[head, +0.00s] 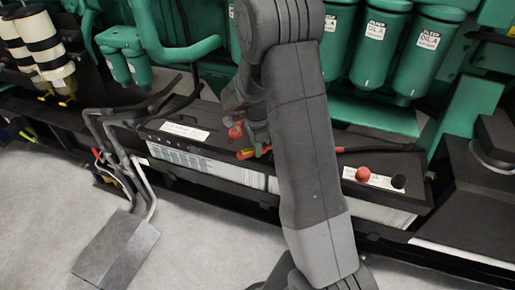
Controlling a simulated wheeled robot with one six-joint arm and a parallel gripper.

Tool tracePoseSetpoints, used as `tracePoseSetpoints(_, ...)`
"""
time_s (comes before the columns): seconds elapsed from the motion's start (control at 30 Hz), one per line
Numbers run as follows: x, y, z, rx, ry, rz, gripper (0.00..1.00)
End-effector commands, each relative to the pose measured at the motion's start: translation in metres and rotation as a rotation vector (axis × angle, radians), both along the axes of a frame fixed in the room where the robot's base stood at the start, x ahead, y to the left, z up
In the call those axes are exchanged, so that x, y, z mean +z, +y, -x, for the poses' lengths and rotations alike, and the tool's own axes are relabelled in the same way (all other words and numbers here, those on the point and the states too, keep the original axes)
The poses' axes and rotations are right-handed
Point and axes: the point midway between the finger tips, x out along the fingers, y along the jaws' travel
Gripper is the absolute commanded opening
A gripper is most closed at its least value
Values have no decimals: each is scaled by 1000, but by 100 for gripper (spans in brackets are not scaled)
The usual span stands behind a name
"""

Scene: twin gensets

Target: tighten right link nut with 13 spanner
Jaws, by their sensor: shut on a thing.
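My gripper (258,138) is low over the inner end of the left battery (185,131), partly hidden behind my own arm. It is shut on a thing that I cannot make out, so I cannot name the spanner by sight. A red round terminal part (235,131) and an orange-red cable end (246,154) lie just left of the gripper. The right battery (385,195) shows a red cap (362,174) and a black cap (398,181). The right link nut is not distinguishable; my arm covers the middle between the batteries.
Green engine parts and labelled filters (373,40) stand close behind the batteries. Grey cables (120,160) run down at the left to a grey plate (116,248) on the floor. A black housing (480,190) stands at the right.

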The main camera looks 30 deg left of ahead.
Motion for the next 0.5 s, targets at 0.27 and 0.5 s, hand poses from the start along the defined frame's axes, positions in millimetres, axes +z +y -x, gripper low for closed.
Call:
tracePoseSetpoints(0.27, 1, 2, -2, -8, -4, -3, 0)
tracePoseSetpoints(0.5, 1, 15, -13, -131, -3, -3, 0)
